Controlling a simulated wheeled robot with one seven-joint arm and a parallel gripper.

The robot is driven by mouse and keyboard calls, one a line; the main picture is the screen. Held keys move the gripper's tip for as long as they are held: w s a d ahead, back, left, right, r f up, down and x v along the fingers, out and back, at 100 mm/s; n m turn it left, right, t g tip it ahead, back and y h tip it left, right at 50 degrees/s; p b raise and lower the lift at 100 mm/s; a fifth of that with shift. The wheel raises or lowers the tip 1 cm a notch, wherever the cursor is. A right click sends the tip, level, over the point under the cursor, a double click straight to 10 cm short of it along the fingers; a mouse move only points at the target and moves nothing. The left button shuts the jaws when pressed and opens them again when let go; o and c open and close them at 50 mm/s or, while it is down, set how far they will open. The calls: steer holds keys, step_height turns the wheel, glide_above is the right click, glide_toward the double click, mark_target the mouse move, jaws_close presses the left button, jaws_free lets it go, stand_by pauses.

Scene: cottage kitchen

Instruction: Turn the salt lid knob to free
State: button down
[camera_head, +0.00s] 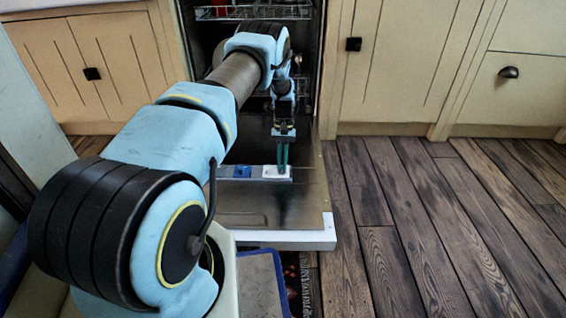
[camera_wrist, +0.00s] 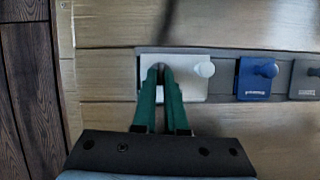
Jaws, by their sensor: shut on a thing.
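The open dishwasher door (camera_head: 306,203) lies flat, with a strip of small lids on its inner face. A white lid (camera_head: 270,176), which I take as the salt lid, is at the strip's right end; it also shows in the wrist view (camera_wrist: 193,90). A round white knob-like piece (camera_wrist: 205,69) stands at its right side. My gripper (camera_head: 282,171) points down at the white lid. In the wrist view its green fingers (camera_wrist: 160,71) are close together over the lid's left part, shut on what seems to be its knob, which they mostly hide.
A blue lid (camera_wrist: 252,80) with a blue round piece sits beside the white one, then a grey lid (camera_wrist: 303,88). A dishwasher rack (camera_head: 262,12) is above, inside. Cream cabinets (camera_head: 400,60) flank the opening. The wooden floor (camera_head: 440,220) to the right is clear.

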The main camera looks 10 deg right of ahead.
steer(key=shift+n, duration=0.5)
steer(key=c, duration=1)
jaws_free()
steer(key=shift+o, duration=0.2)
steer(key=a+p+v, duration=0.1)
steer(key=p+v, duration=0.2)
steer(key=v, duration=0.7)
steer(key=shift+w+d+r, duration=0.2)
steer(key=shift+d+r, duration=0.1)
steer(key=shift+r, duration=0.1)
